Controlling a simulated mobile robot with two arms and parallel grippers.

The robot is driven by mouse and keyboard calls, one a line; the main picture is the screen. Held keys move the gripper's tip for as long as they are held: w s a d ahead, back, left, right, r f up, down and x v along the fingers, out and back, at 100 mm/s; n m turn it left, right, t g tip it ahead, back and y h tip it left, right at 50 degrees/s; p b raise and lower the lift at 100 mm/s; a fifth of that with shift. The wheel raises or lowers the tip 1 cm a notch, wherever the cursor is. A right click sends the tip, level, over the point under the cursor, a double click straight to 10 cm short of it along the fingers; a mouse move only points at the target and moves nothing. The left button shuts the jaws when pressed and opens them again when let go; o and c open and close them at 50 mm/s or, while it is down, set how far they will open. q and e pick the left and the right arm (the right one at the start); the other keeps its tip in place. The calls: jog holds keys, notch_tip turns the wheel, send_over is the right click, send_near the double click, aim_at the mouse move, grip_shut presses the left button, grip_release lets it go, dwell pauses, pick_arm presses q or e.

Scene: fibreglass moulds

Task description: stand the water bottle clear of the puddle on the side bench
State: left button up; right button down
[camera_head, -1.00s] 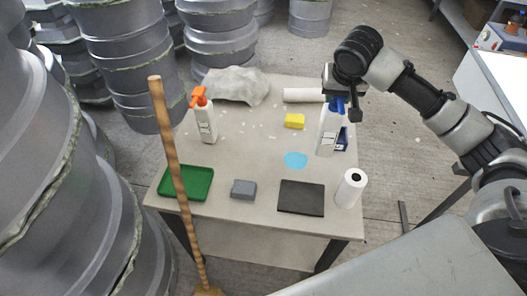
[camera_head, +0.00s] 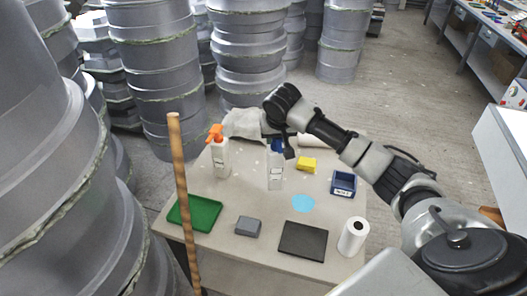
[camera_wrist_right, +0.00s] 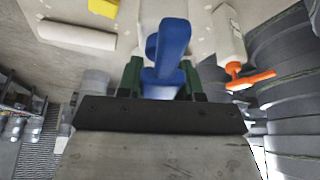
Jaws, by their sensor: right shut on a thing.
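A white bottle with a blue spray head (camera_head: 276,178) is upright over the back middle of the side bench (camera_head: 240,195). My right gripper (camera_head: 281,147) is shut on its blue head, which also shows between the green fingers in the right wrist view (camera_wrist_right: 172,42). I cannot tell whether its base touches the bench. A similar white bottle with an orange spray head (camera_head: 220,158) stands to its left, apart from it. The light blue puddle (camera_head: 303,204) lies in front and to the right of the held bottle. My left gripper is not in view.
A yellow sponge (camera_head: 306,164) and a blue bin (camera_head: 343,183) are to the right. A green tray (camera_head: 195,214), grey block (camera_head: 248,227), black pad (camera_head: 303,240) and paper roll (camera_head: 352,238) line the front. A wooden pole (camera_head: 182,210) rises before the bench. Cloth (camera_head: 243,123) lies behind.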

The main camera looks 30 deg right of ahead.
jog(key=w, duration=0.1)
jog(key=w+a+f, duration=0.1)
jog(key=shift+w+f, duration=0.3)
jog(key=shift+w, duration=0.1)
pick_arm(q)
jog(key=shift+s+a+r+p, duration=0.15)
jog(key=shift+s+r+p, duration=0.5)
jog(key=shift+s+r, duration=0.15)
pick_arm(e)
jog(key=f, duration=0.4)
jog(key=shift+w+a+f, duration=0.2)
jog(key=shift+w+f, duration=0.15)
jog(key=shift+f, duration=0.1)
jog(key=c, duration=0.7)
grip_release()
jog(key=shift+c, duration=0.2)
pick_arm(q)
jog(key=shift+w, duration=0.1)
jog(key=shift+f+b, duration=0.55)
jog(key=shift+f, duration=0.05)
pick_arm(e)
jog(key=v, duration=1.2)
